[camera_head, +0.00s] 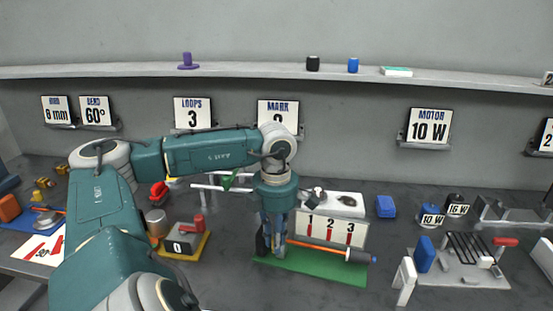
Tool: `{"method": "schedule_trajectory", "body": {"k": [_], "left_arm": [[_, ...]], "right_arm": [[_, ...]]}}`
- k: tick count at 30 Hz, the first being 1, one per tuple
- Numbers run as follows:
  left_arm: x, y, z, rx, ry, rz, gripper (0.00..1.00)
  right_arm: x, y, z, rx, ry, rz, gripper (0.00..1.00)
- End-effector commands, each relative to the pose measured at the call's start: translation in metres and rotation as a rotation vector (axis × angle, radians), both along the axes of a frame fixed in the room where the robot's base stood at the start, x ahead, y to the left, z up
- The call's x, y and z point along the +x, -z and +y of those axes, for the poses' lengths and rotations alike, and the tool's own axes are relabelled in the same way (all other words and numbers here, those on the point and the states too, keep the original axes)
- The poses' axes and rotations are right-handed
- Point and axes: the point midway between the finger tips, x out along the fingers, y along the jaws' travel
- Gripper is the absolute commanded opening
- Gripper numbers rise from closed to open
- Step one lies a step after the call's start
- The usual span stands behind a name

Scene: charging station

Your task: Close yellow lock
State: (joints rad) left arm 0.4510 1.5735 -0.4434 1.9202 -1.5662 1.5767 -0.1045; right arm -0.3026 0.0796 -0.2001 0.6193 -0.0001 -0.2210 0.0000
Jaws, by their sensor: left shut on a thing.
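A yellow base (199,248) at centre left carries a grey block (179,244) marked 0, with a red upright handle (199,222). No part is labelled as a lock, and I cannot tell its state. My left gripper (273,249) points down right of it, over the left part of a green base (310,265). It is shut at the left end of an orange rod (315,247), which has a dark grip and blue tip at its right. The fingers hide the exact contact. My right gripper is not in view.
A panel marked 1 2 3 (338,231) stands behind the rod. White bars (208,187) and a grey cylinder (156,222) are behind and left. A grey board with a black rack (465,270) is at right. My left arm crosses above the left half.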

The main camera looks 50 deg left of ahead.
Motion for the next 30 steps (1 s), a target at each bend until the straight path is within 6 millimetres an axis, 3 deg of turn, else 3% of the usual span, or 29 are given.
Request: {"method": "schedule_trajectory", "body": {"k": [9,10,12,13,23,26,30], "left_arm": [[0.000,0.000,0.000,0.001,0.000,0.000,0.00],[0.000,0.000,0.000,0.001,0.000,0.000,0.21],[0.000,0.000,0.000,0.001,-0.001,0.000,0.35],[0.000,0.000,0.000,0.001,-0.001,0.000,0.37],[0.000,-0.003,0.000,0.000,-0.001,0.000,0.37],[0.001,-0.012,0.000,-0.001,-0.001,-0.002,0.37],[0.002,-0.039,-0.001,-0.003,0.000,-0.008,0.37]], "right_arm": [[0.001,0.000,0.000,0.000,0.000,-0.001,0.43],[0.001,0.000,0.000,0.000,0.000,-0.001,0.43],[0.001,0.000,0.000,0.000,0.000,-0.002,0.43],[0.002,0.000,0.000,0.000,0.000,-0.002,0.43],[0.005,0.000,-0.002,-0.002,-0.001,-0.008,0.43],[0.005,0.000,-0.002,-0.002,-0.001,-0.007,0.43],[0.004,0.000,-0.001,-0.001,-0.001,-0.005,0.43]]}}
